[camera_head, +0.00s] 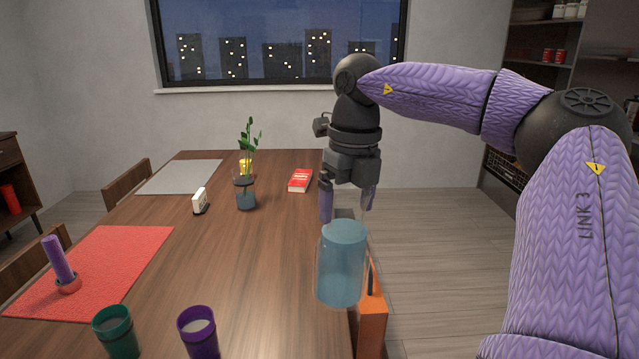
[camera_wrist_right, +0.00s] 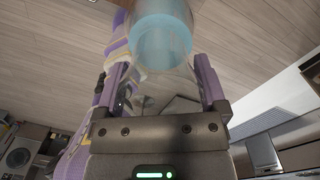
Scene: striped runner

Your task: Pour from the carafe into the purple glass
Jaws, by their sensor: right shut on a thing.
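The carafe (camera_head: 341,270) is clear, with blue contents, near the right edge of the table. It looks close to upright in the head view. My right gripper (camera_head: 347,207) comes down from above, shut on the carafe's narrow upper part. In the right wrist view the carafe (camera_wrist_right: 163,45) extends away from between the fingers (camera_wrist_right: 165,88). Whether its base touches anything is unclear. The purple glass (camera_head: 199,338) stands upright at the near edge of the head view, left of the carafe, its lower part cut off. My left gripper is not in view.
A green glass (camera_head: 117,336) stands left of the purple one. An orange box-like object (camera_head: 373,318) is right beside the carafe. The table's middle is clear.

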